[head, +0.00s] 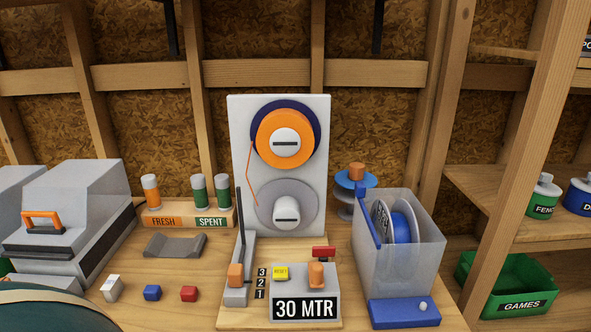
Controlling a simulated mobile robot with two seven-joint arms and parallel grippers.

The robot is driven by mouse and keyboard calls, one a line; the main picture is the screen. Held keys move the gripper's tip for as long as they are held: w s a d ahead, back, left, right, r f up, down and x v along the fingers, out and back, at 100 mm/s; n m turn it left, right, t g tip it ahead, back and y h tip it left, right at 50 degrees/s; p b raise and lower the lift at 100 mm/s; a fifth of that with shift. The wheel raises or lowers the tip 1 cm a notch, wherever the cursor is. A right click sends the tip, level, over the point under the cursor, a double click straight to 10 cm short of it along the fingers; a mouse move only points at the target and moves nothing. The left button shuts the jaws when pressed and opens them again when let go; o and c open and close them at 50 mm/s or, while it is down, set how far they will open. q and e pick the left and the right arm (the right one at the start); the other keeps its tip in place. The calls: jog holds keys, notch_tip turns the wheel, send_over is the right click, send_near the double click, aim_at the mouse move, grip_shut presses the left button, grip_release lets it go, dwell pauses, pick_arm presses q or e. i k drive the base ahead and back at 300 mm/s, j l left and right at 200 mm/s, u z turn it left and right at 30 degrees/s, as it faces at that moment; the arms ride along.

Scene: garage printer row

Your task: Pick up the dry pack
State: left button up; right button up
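A small cylinder (151,191) with orange and white bands stands upright in the part of a wooden rack (183,215) labelled FRESH. It looks like the dry pack, though nothing on it says so. Two cylinders with green and white bands, a left one (199,192) and a right one (222,191), stand upright in the part labelled SPENT. Neither of my grippers is in view.
A grey cradle (175,245) lies in front of the rack. A grey lidded box (75,200) stands left, a tall spool panel (240,150) right.

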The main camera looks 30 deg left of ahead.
aim_at(112, 289)
jog(key=u, duration=2.3)
jog(key=i+j, duration=0.2)
jog(key=j, duration=0.15)
jog(key=i+j, duration=0.25)
jog(key=z, duration=0.4)
jog(key=j+z, duration=0.15)
jog(key=z, duration=0.65)
jog(key=j+z, duration=0.15)
jog(key=z, duration=0.25)
